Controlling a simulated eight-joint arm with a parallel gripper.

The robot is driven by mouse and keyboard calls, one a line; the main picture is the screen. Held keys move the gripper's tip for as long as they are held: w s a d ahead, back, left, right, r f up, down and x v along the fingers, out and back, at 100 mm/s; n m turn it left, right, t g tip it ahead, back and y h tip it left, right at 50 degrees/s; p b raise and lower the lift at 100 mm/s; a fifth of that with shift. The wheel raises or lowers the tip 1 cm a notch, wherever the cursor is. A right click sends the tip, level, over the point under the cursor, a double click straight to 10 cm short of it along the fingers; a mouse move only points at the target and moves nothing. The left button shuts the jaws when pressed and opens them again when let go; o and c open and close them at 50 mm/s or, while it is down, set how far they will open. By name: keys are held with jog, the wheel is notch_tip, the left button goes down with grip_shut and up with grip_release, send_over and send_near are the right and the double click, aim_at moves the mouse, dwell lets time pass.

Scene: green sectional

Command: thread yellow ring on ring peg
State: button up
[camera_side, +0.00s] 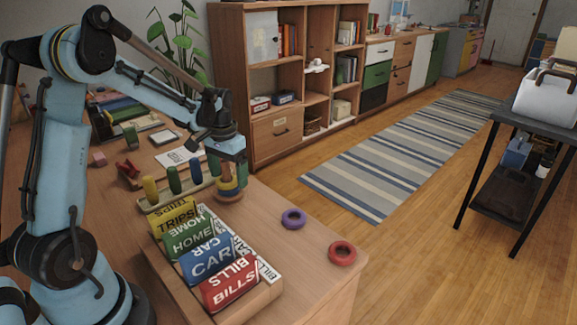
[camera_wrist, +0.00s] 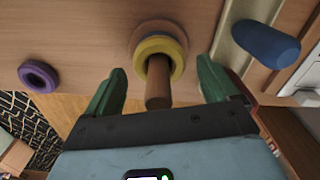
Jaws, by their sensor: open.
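The yellow ring (camera_wrist: 148,50) is around the ring peg (camera_wrist: 158,85), whose wooden shaft passes through its hole in the wrist view. The ring sits low, against or close to the round wooden base (camera_wrist: 139,32); any small gap is hard to tell. In the side view the yellow ring (camera_side: 229,187) shows just above the base (camera_side: 230,198), below my gripper (camera_side: 231,175). In the wrist view my gripper (camera_wrist: 160,75) is open, with one green finger on each side of the peg and clear of the ring.
A purple ring (camera_side: 293,219) and a red ring (camera_side: 342,253) lie flat near the table's right edge. A board with coloured pegs (camera_side: 152,208) stands left of the ring peg. A wooden tray (camera_side: 256,304) of labelled cards is in front.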

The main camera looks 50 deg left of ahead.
jog(key=shift+r, duration=0.1)
notch_tip(320, 180, up, 12)
jog(key=shift+f, duration=0.1)
dwell(0.4)
jog(key=shift+d, duration=0.1)
jog(key=s+d+f+m+t, duration=0.1)
jog(key=s+d+t, duration=0.2)
jog(key=d, duration=0.6)
jog(key=s+d+f+m+t, duration=0.1)
jog(key=s+d+t, duration=0.3)
jog(key=d, duration=0.5)
jog(key=shift+s+d+m, duration=0.25)
jog(key=shift+s+m, duration=0.25)
jog(key=shift+s, duration=0.4)
